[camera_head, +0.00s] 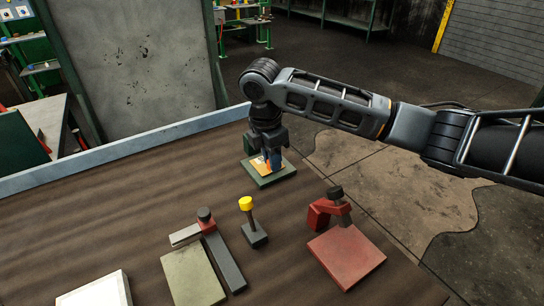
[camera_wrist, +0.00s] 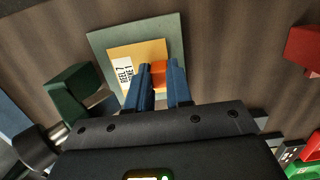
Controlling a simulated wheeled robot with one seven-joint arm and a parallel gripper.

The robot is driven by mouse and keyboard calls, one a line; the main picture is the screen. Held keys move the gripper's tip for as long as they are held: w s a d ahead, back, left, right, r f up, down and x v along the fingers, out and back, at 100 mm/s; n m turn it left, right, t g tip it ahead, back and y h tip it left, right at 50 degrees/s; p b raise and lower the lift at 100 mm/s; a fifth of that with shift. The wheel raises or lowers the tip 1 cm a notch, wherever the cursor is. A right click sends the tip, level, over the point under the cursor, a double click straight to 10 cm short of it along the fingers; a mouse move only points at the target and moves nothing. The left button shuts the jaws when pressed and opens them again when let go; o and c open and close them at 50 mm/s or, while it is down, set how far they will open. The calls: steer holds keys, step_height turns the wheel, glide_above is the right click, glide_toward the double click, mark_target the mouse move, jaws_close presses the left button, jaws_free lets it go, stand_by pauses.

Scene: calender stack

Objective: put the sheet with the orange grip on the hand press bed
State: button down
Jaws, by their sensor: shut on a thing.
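My gripper (camera_head: 267,160) points down at the far end of the table, over a dark green plate (camera_head: 284,178). In the wrist view its blue fingers (camera_wrist: 159,85) are shut on an orange grip (camera_wrist: 158,70). The grip is on a yellow-orange sheet (camera_wrist: 148,48) with a white printed label (camera_wrist: 123,74). The sheet lies on or just above the green plate (camera_wrist: 108,38); I cannot tell if they touch. A red fixture with a flat bed (camera_head: 345,258), a red arm and a black knob stands at the right and looks like a press.
A grey-green board (camera_head: 192,277) with a dark bar and black knob lies at the front. A yellow-knobbed tool (camera_head: 246,204) stands between it and the red fixture. A white block (camera_head: 98,291) is at front left. A raised light edge (camera_head: 110,150) runs along the table's back.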

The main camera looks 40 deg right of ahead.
mark_target(267, 171)
steer(key=shift+f, duration=0.2)
steer(key=c, duration=1.3)
jaws_free()
step_height(267, 171, up, 12)
steer(key=a, duration=0.1)
steer(key=shift+w+a+r, duration=0.15)
steer(key=shift+a, duration=0.05)
